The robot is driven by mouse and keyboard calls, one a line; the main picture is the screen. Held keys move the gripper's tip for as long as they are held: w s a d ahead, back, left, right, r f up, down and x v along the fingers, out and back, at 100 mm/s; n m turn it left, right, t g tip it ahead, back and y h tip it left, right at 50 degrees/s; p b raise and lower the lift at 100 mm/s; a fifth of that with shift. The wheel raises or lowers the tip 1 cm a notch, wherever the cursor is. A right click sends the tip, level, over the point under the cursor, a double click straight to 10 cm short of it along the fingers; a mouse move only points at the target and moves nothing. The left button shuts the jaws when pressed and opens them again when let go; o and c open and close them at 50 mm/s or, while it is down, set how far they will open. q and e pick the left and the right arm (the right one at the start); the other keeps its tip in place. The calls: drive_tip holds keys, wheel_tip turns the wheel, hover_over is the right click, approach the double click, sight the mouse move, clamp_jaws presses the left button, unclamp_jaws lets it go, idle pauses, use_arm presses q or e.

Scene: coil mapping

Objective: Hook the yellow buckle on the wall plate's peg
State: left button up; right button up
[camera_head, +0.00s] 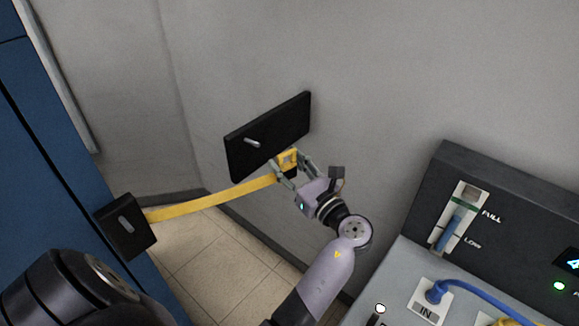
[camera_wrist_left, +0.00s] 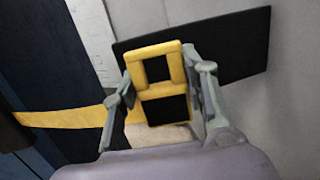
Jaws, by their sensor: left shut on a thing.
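The yellow buckle (camera_head: 290,154) is a rectangular frame with an opening, held between the fingers of my left gripper (camera_head: 288,163). In the left wrist view the buckle (camera_wrist_left: 160,93) stands upright between the two fingers, its openings facing the camera. The black wall plate (camera_head: 285,121) is on the grey wall, and its pale peg (camera_head: 252,142) sticks out from the plate's left part. The buckle is to the right of and below the peg in the head view, apart from it. In the left wrist view the plate (camera_wrist_left: 225,45) is behind the buckle, and the peg is not visible. My right gripper is not in view.
A yellow strap (camera_head: 215,204) runs from the buckle left to a black box (camera_head: 125,226) on the blue cabinet (camera_head: 45,150). A grey console (camera_head: 400,285) with a black panel and a blue cable (camera_head: 485,298) stands at the right. The wall around the plate is clear.

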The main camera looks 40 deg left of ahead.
sight(247, 139)
use_arm(q)
drive_tip(key=shift+w+a+f+b, duration=0.15)
drive_tip(key=shift+a+b, duration=0.3)
drive_tip(key=shift+a, duration=1.3)
drive_tip(key=shift+w+a+b, duration=0.15)
drive_tip(key=shift+a+b, duration=0.25)
drive_tip(key=shift+a, duration=1.4)
drive_tip(key=shift+w+a+f+b, duration=0.15)
drive_tip(key=shift+a+b, duration=0.3)
drive_tip(key=shift+a, duration=1.3)
drive_tip(key=shift+a+r, duration=0.1)
drive_tip(key=shift+r, duration=0.1)
drive_tip(key=shift+f, duration=0.25)
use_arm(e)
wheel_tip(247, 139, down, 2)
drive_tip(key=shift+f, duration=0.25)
use_arm(q)
drive_tip(key=shift+s+f, duration=0.1)
